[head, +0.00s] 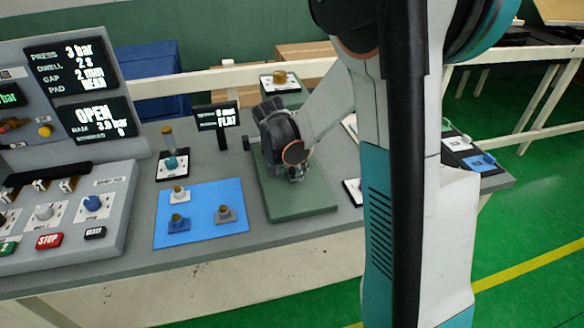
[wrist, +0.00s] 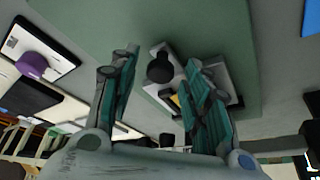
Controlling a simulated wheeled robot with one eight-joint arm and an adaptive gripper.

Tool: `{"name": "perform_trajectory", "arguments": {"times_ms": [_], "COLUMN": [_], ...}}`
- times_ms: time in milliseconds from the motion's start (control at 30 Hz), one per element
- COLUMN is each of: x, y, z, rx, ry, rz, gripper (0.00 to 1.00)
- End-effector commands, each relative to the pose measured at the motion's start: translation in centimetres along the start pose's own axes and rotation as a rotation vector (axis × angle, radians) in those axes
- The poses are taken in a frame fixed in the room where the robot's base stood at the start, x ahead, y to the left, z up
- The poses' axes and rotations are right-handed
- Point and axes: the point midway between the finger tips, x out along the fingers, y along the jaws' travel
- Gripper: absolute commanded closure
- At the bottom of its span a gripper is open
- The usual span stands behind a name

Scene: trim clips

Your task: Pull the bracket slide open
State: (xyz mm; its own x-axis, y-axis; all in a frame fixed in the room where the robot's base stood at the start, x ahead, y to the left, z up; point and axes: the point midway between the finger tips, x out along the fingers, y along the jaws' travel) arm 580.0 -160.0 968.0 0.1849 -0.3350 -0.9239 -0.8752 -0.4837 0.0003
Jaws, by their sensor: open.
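The green fixture plate (head: 310,205) lies on the grey bench, and it fills the upper middle of the wrist view (wrist: 200,25). A light grey metal bracket (wrist: 215,70) with a round black knob (wrist: 160,68) sits on it; I take this to be the bracket slide. A small yellow piece shows beside the knob. My gripper (head: 296,174) is over the plate, pointing down. In the wrist view my gripper (wrist: 160,85) is open, with the knob between its fingers in the picture. I cannot tell whether a finger touches the knob. In the head view my gripper hides most of the bracket.
A blue mat (head: 231,194) with several small clips lies left of the plate. A control console (head: 75,215) stands further left. Other small fixtures (head: 482,162) sit at the bench's right end.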

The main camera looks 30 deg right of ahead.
Motion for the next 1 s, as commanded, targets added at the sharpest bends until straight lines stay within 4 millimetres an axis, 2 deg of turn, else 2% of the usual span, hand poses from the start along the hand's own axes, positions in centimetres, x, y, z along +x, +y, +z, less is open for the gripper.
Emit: {"name": "perform_trajectory", "arguments": {"times_ms": [33,200,233,467,800,1000], "x": [0.0,0.0,0.0,-0.3,-2.4,-3.1], "y": [0.0,0.0,0.0,0.5,6.1,8.0], "z": [0.0,0.0,0.0,0.5,5.7,7.5], "rx": [0.000,0.000,0.000,-0.001,-0.001,-0.001], "ry": [0.000,0.000,0.000,0.000,-0.001,-0.001], "rz": [0.000,0.000,0.000,0.000,-0.001,-0.001], "gripper": [0.56,0.95,1.00,1.00,1.00,1.00]}}
